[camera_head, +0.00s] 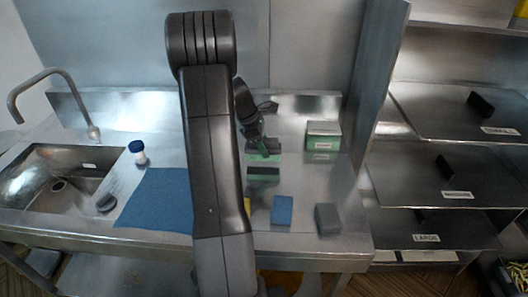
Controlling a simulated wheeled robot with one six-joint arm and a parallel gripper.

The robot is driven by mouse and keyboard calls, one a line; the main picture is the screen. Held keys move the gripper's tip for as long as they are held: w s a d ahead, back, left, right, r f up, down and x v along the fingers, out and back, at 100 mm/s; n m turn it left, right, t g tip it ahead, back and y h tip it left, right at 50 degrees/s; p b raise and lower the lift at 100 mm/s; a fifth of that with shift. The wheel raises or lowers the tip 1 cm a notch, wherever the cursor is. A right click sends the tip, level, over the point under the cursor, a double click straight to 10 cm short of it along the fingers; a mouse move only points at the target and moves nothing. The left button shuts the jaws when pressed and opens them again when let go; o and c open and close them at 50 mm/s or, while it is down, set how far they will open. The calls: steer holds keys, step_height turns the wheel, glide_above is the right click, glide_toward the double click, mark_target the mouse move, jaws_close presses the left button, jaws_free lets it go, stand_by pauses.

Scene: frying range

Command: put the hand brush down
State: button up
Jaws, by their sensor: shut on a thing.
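My gripper (264,147) is over the steel worktop (300,178), in the back middle, partly behind my own arm. It is shut on a green thing (277,157), which I take to be the hand brush; only a thin strip of it shows under the jaws. A dark patch (263,171) lies just in front of the strip. I cannot tell whether it is bristles, a separate block or a reflection. I also cannot tell whether the brush touches the worktop.
A green and white box (323,136) stands to the right. A blue block (282,210) and a grey block (327,218) lie near the front edge. Left are a blue mat (155,200), a blue-capped jar (138,152) and the sink (50,185). A steel panel (378,80) bounds the right.

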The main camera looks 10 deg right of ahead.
steer(key=shift+f, duration=1.45)
steer(key=shift+f, duration=0.1)
steer(key=o, duration=0.9)
steer(key=v, duration=1.2)
steer(key=shift+b, duration=0.4)
